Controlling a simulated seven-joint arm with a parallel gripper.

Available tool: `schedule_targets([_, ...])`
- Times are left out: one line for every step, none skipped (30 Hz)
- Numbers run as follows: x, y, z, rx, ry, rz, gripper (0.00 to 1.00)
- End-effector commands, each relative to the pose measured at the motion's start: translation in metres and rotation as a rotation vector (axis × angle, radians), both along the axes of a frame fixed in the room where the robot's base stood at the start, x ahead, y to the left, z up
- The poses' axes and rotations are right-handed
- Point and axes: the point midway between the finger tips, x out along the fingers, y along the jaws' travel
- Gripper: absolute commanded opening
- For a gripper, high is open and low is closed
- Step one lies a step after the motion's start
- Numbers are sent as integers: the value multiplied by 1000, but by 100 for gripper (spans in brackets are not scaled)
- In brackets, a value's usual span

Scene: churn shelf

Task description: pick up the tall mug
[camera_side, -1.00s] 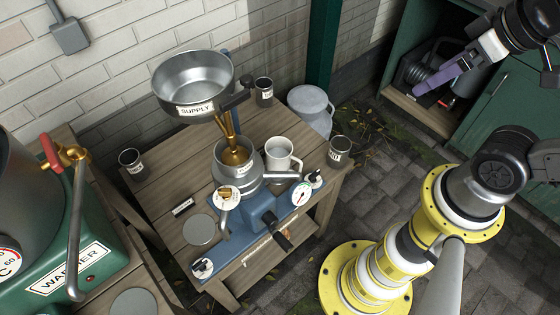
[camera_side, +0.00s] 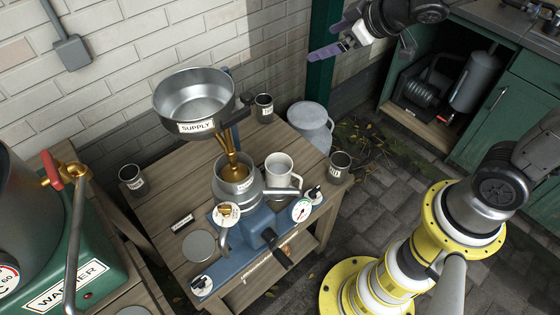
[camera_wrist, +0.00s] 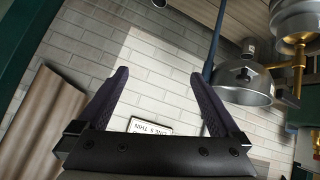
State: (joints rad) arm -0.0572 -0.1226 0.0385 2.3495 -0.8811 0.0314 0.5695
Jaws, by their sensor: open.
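A white mug with a handle (camera_side: 279,168) stands upright on the wooden table beside the churn pot (camera_side: 238,178); it looks the tallest of the mugs. Smaller dark labelled cups stand at the table's left (camera_side: 130,177), back (camera_side: 263,108) and right (camera_side: 340,164). My gripper (camera_side: 325,48) is open and empty, high up and well behind the table in the side view, near the green post. In the wrist view its two dark purple fingers (camera_wrist: 160,78) are spread apart, with only wall between them. I cannot make out the white mug in the wrist view.
The supply bowl (camera_side: 194,98) stands raised over the churn, with amber liquid running down from it. A grey can (camera_side: 309,122) stands behind the table. The green post (camera_side: 321,75) and brick wall (camera_side: 130,60) border the back. A green warmer (camera_side: 100,262) stands at left.

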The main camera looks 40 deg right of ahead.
Motion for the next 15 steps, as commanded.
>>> schedule_targets([10, 11, -23, -2, 39, 53, 100])
schedule_targets([15, 18, -34, -1, 58, 86, 100])
schedule_targets([20, 28, -51, 1, 86, 130, 100])
schedule_targets([23, 35, -64, 3, 108, 161, 100])
schedule_targets([25, 41, -77, 7, 132, 193, 100])
schedule_targets([27, 50, -96, 9, 167, 234, 100])
schedule_targets([27, 56, -110, 14, 194, 263, 100])
schedule_targets([26, 62, -124, 15, 222, 291, 100])
schedule_targets([24, 69, -143, 18, 261, 327, 100])
schedule_targets([21, 73, -156, 17, 289, 351, 100])
schedule_targets([19, 76, -169, 18, 316, 371, 100])
schedule_targets([15, 80, -186, 15, 351, 395, 100])
schedule_targets([12, 81, -197, 13, 376, 407, 100])
schedule_targets([8, 82, -207, 10, 400, 415, 100])
schedule_targets([4, 83, -219, 8, 428, 421, 100])
